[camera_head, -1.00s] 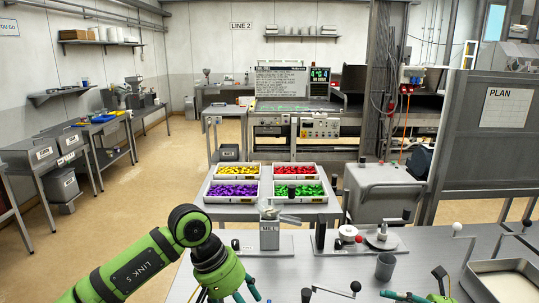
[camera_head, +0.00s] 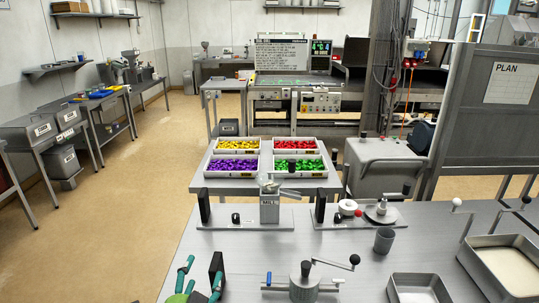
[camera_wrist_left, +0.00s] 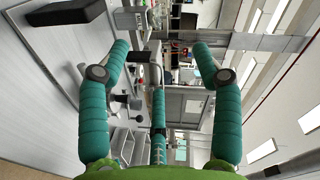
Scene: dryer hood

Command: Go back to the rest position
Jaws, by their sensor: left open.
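My left gripper (camera_head: 201,274) shows at the bottom edge of the head view, left of centre, over the front left of the grey worktable (camera_head: 230,255). Its teal fingers are spread and nothing is between them. In the left wrist view the same fingers (camera_wrist_left: 158,66) stand wide apart, with a third finger lower in the middle. A black upright block (camera_head: 216,268) stands close beside the fingers in the head view; a black block also shows at the top left of the wrist view (camera_wrist_left: 66,12). My right gripper is out of both views.
On the worktable stand a mill (camera_head: 269,208), a cranked device (camera_head: 305,283), a grey cup (camera_head: 384,240) and metal trays (camera_head: 478,272). Beyond are bins of coloured pieces (camera_head: 238,172). The floor at left (camera_head: 110,235) is clear.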

